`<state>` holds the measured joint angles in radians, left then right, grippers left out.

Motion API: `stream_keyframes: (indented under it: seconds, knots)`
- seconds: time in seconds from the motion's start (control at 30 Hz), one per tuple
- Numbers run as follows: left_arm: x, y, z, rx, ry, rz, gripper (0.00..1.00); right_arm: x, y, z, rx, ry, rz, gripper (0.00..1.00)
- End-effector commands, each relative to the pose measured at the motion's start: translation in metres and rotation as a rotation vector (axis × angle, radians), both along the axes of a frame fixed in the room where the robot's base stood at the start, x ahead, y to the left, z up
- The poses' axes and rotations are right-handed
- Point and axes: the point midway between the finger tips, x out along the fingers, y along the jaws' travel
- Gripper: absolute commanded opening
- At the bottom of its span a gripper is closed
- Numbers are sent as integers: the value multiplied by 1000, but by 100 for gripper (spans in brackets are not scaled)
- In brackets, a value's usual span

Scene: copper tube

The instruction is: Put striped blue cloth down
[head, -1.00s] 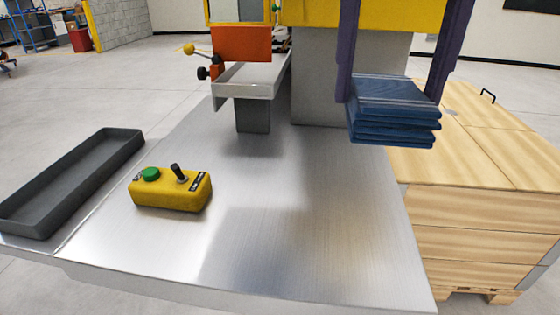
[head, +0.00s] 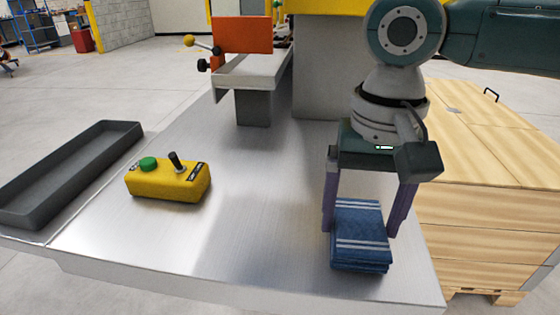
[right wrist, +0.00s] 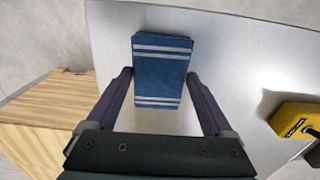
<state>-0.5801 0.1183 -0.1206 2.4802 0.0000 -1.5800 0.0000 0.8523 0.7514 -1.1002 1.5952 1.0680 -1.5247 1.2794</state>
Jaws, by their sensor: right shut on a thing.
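The striped blue cloth (head: 361,238) is a folded stack with pale stripes, at the front right of the metal table (head: 245,235) in the head view. My right gripper (head: 359,228) reaches down from above with its purple fingers on either side of the cloth and is shut on it. In the right wrist view the cloth (right wrist: 161,70) lies between the fingertips of the gripper (right wrist: 160,78). The cloth is at or just above the table top; I cannot tell whether it touches. My left gripper is out of view.
A yellow control box (head: 168,181) with a green button stands on the table left of the cloth. A dark grey tray (head: 68,172) is at the far left. A wooden crate (head: 485,205) stands beyond the table's right edge. The table's middle is clear.

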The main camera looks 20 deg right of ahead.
Motion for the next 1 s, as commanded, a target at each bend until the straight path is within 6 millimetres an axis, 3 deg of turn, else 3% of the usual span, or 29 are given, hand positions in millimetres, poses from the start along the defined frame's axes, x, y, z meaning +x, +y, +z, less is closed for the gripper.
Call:
stream_keyframes:
  seconds: [0.4,0.43,0.53,0.83,1.0]
  knots:
    - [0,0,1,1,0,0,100,0,0,-7,1,2,0,32]
    - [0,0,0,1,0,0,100,0,0,-6,1,0,0,90]
    - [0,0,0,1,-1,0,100,0,0,-6,1,1,0,100]
    - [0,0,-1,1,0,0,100,1,0,-2,0,-2,1,100]
    - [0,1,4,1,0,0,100,1,0,25,2,-3,0,100]
